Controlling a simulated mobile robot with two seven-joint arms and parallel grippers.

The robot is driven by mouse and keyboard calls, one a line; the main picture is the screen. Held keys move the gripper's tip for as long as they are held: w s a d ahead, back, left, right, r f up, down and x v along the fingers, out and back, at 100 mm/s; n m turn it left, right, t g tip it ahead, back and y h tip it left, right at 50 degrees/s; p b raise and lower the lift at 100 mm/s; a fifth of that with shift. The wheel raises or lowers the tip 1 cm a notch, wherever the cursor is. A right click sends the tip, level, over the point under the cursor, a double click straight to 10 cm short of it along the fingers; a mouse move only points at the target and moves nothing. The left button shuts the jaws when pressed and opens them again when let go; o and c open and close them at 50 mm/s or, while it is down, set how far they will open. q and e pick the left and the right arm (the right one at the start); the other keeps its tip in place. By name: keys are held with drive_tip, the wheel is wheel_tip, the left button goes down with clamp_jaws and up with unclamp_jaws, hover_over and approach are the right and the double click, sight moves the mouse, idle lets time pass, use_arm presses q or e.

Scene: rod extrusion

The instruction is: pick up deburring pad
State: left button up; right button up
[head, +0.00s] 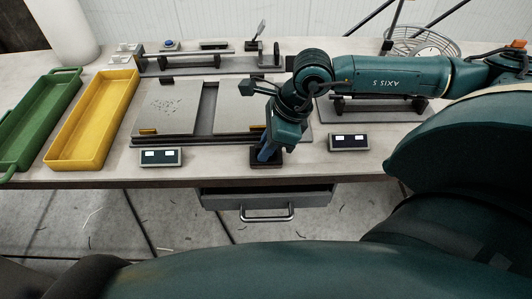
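My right arm reaches in from the right over the bench, and its gripper (267,153) points down near the front edge. Its tip is at a small dark holder (266,164) on the bench. Something bluish shows at the gripper's tip. I cannot tell whether it is the deburring pad or part of the gripper. The fingers are too small and hidden to tell if they are open or shut. No other thing can be clearly made out as the deburring pad. My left gripper is not in view.
A yellow tray (77,163) and a green tray (10,165) stand at the left. Flat plates (174,112) lie on a dark base in the middle. Small display boxes (160,164) and (349,149) flank the holder. A drawer (262,200) hangs below the bench edge.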

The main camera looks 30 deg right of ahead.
clamp_jaws()
wheel_tip(320, 180, up, 10)
drive_tip(key=shift+r+b, duration=0.1)
drive_tip(key=shift+b, duration=0.35)
drive_tip(key=shift+c, duration=0.4)
unclamp_jaws()
clamp_jaws()
drive_tip(key=shift+w, duration=0.1)
